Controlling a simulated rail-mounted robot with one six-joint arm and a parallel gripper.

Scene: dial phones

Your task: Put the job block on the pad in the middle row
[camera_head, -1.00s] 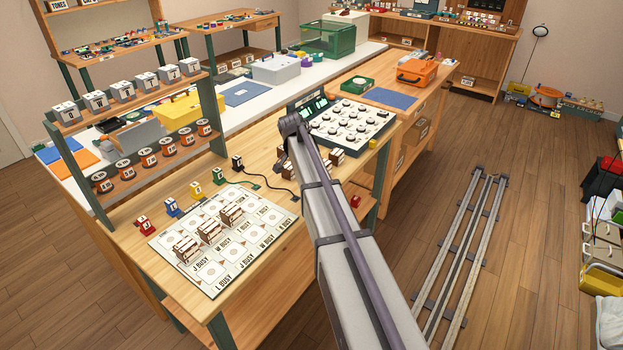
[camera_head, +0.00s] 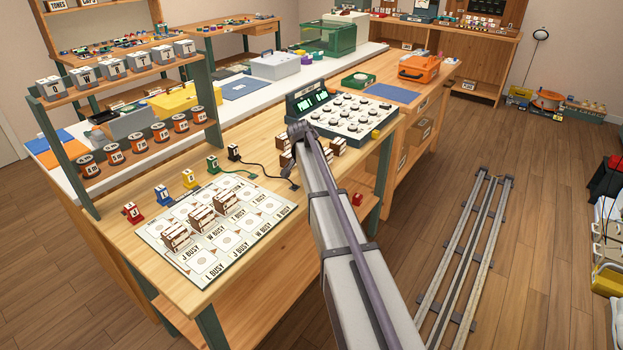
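A white board (camera_head: 262,237) with printed pads and "BUSY" labels lies on the near wooden bench. Three brown-and-white blocks stand on it in a slanting line: one at the left (camera_head: 175,237), one in the middle (camera_head: 200,218) and one farther right (camera_head: 225,200). More brown-and-white blocks stand on the bench beside my arm, one at its right (camera_head: 338,143) and one at its left (camera_head: 286,158), partly hidden. I cannot tell which block is the job block. My arm crosses the front of the view, and my gripper does not show.
A dial console (camera_head: 345,118) with a lit green display stands behind my arm. Small red (camera_head: 132,212), blue, yellow, green and black blocks line the board's far edge. A shelf (camera_head: 125,85) with grey blocks and orange spools rises at the left. Floor rails (camera_head: 470,250) lie at the right.

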